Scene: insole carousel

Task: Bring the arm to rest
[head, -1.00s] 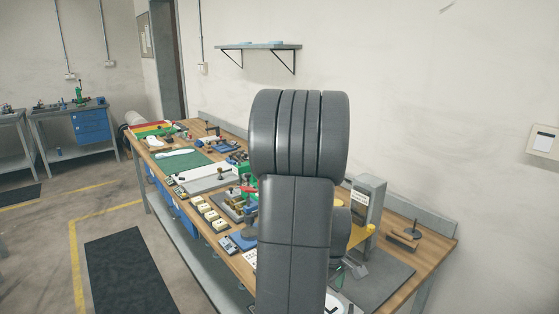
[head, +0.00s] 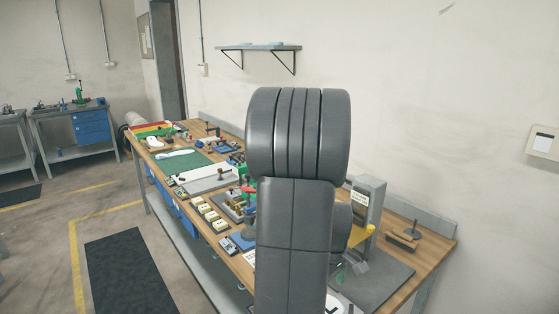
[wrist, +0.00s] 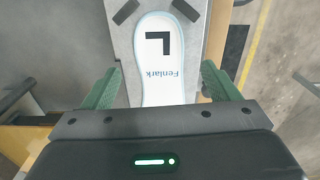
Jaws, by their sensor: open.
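My gripper (wrist: 162,86) shows in the wrist view with its two green fingers spread wide and nothing held between them. Beyond the fingers lies a white insole (wrist: 163,88) marked with a black L and the word Fenlark. It rests on a grey plate (wrist: 200,30), with two dark blocks near its top end. The insole's lower end is hidden behind my gripper body.
A long wooden workbench (head: 430,250) carries tools, yellow-topped blocks (head: 208,212), a green mat (head: 185,162) and a grey upright machine (head: 369,205). A wall shelf (head: 258,46) hangs above. The floor left of the bench is open, with a dark mat (head: 125,265).

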